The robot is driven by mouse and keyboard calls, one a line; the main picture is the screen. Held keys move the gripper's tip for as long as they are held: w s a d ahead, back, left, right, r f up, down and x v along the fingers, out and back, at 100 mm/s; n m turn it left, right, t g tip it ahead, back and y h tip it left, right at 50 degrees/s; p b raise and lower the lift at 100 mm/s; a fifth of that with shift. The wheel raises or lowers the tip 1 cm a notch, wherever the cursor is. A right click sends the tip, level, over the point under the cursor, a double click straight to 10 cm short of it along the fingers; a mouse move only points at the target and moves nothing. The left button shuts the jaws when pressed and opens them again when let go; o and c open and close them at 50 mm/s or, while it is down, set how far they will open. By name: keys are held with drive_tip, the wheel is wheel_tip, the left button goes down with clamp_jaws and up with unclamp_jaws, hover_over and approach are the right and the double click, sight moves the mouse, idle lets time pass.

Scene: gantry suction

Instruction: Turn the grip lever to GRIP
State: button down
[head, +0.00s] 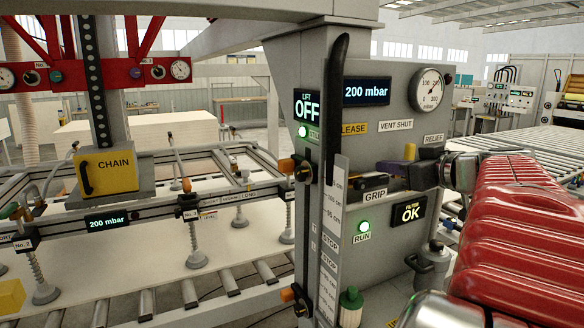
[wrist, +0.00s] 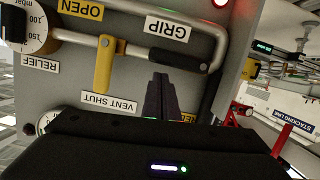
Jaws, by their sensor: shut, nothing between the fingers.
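The grip lever (wrist: 180,58) has a black handle on a metal rod. In the wrist view, which is upside down, it lies nearly level beside the GRIP label (wrist: 168,28). The same GRIP label shows in the head view (head: 375,195). The RELEASE label (head: 354,128) is above it on the panel. My gripper (wrist: 160,76) has its dark fingers together and empty, with the tips close to the handle on its RELEASE side. I cannot tell whether they touch. In the head view my gripper (head: 420,176) covers much of the lever.
A yellow valve handle (wrist: 103,62) stands near the VENT SHUT label (wrist: 110,103), close beside my fingers. A pressure gauge (head: 430,88) is above. A tall black lever (head: 337,85) rises at the panel's left edge. The green RUN lamp (head: 364,226) is lit.

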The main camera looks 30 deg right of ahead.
drive_tip(key=s+a+r, duration=0.1)
drive_tip(key=s+r, duration=0.4)
drive_tip(key=s, duration=0.4)
drive_tip(key=shift+s+a+r, duration=0.15)
drive_tip(key=shift+s, duration=0.15)
idle(0.4)
